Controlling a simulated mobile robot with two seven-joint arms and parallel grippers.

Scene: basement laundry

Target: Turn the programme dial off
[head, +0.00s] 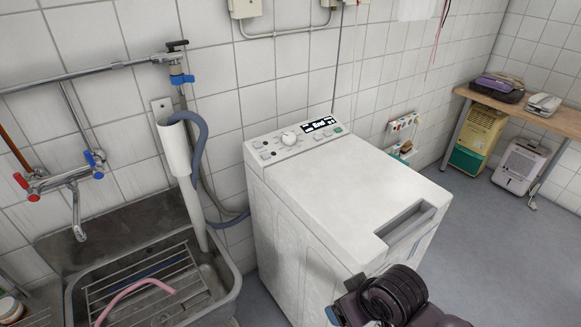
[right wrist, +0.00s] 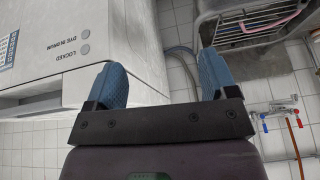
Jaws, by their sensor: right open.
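The programme dial (head: 289,138) is a round white knob on the rear control panel of the white top-loading washing machine (head: 335,190). A small dark display (head: 321,125) to its right reads "End". The knob's pointer is too small to read. My right gripper shows in the right wrist view (right wrist: 163,82) with its two blue fingers apart and nothing between them. In the head view my dark right arm is low at the machine's front, well away from the dial. The dial is not seen in the wrist view. My left gripper is in neither view.
A metal sink (head: 225,300) with a wire rack and pink hose stands left of the machine. A grey drain hose (head: 200,135) runs behind it. The lid has a recessed handle (head: 408,225).

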